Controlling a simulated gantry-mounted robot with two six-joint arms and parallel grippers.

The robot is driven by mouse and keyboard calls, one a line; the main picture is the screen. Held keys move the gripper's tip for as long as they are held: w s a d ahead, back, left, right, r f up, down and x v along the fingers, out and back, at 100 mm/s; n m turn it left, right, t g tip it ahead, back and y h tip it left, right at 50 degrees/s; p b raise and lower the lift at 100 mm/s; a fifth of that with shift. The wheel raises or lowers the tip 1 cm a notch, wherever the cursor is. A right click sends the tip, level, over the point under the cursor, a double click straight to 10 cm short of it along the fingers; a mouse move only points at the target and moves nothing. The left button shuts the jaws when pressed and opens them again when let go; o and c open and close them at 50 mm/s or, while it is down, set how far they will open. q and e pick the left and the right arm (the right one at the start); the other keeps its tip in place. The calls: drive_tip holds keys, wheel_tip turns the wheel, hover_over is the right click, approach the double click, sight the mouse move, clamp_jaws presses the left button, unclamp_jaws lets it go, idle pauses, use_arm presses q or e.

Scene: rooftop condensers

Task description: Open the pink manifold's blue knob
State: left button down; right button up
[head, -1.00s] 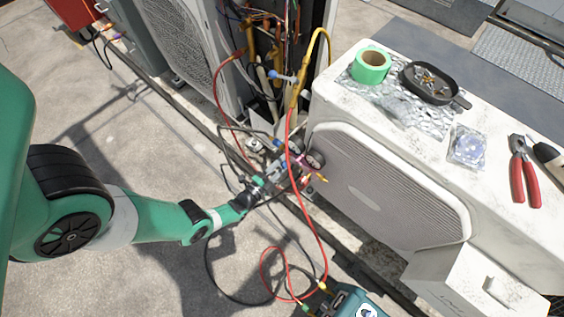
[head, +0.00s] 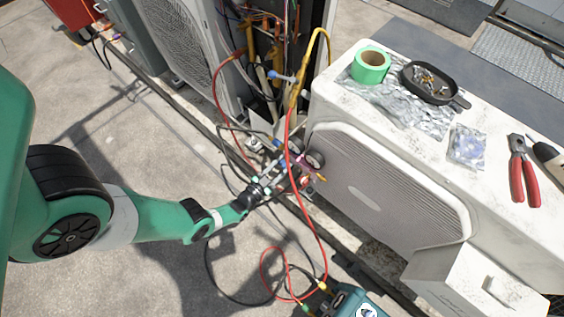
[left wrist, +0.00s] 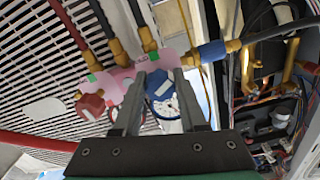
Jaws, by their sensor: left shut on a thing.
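The pink manifold (left wrist: 140,75) fills the middle of the left wrist view, with brass fittings and hoses on it. Its blue knob (left wrist: 161,87) faces the camera and sits between my left gripper's two fingers (left wrist: 161,76). The gripper is shut on the knob. The red knob (left wrist: 91,106) is to the left on the same manifold. In the head view my left gripper (head: 272,178) reaches the manifold beside the white condenser, and the knob is too small to make out there. My right gripper is not in view.
Red and black hoses (head: 318,235) hang and loop around the manifold. The white condenser (head: 385,190) stands just right, with green tape (head: 371,66), a black pan (head: 431,82) and red pliers (head: 525,172) on top. An opened unit with wires (head: 275,60) is behind. The concrete at left is clear.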

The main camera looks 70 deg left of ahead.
use_arm(q)
drive_tip(key=n, duration=0.5)
drive_tip(key=shift+n, duration=0.3)
drive_tip(key=shift+w+d+n, duration=0.1)
drive_tip(key=shift+n, duration=2)
drive_tip(key=shift+c, duration=2.3)
unclamp_jaws()
drive_tip(key=shift+d, duration=0.1)
drive_tip(key=p+v, duration=0.1)
drive_tip(key=v, duration=1)
drive_tip(key=shift+s+p, duration=0.35)
drive_tip(key=shift+p, duration=0.05)
